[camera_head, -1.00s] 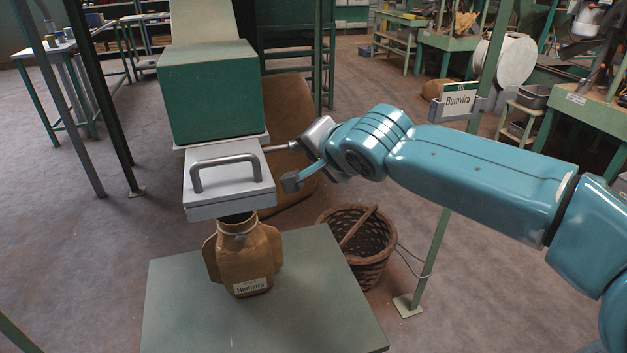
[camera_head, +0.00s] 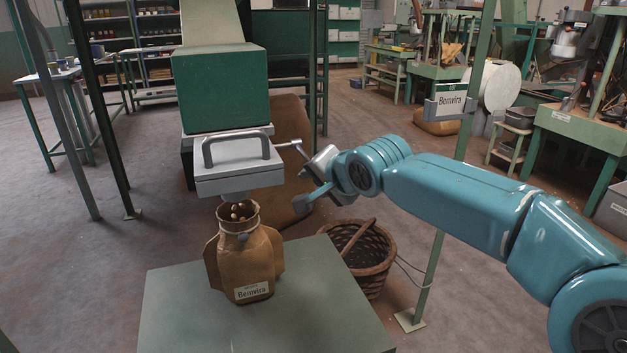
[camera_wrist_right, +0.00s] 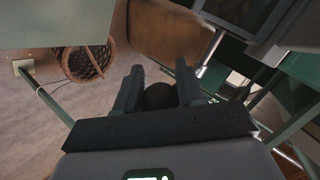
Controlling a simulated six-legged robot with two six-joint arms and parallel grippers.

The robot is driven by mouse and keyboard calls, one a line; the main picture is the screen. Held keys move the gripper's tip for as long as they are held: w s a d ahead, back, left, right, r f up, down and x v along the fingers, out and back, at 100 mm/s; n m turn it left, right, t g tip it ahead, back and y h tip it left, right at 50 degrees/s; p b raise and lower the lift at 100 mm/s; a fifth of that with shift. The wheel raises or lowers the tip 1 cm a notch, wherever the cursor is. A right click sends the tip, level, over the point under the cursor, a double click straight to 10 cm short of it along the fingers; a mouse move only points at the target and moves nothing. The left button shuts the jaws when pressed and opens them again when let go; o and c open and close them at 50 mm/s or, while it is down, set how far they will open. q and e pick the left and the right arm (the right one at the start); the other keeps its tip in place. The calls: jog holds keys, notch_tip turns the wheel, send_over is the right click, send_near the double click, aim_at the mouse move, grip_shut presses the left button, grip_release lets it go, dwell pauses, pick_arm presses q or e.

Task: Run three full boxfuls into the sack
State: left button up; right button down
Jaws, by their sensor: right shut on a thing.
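A green hopper (camera_head: 220,90) stands over a grey metal box (camera_head: 238,178) with a bar handle. A rod-like lever (camera_head: 290,146) sticks out of the box's right side. My right gripper (camera_head: 313,180) is at the lever's outer end; in the right wrist view the gripper (camera_wrist_right: 158,92) is shut around a dark round knob (camera_wrist_right: 160,97). A brown sack (camera_head: 243,265) labelled Bemvira stands upright and open under the box. The sack's filling level is hidden. My left gripper is out of view.
The sack stands on a green table (camera_head: 330,310). A wicker basket (camera_head: 372,262) is on the floor behind its right side. A green post (camera_head: 440,255) with a Bemvira card (camera_head: 451,101) rises under my right arm. Benches stand farther back.

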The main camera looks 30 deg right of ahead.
jog(key=shift+w+d+f, duration=0.1)
jog(key=c, duration=1.1)
grip_release()
jog(key=o, duration=0.3)
jog(key=shift+w+d+f, duration=0.15)
jog(key=shift+w+f, duration=0.05)
jog(key=shift+w, duration=0.05)
jog(key=shift+o, duration=0.2)
jog(key=shift+s+r, duration=0.25)
jog(key=p+v, duration=0.4)
jog(key=v, duration=1.2)
jog(key=shift+s+r, duration=0.1)
jog(key=shift+s, duration=0.05)
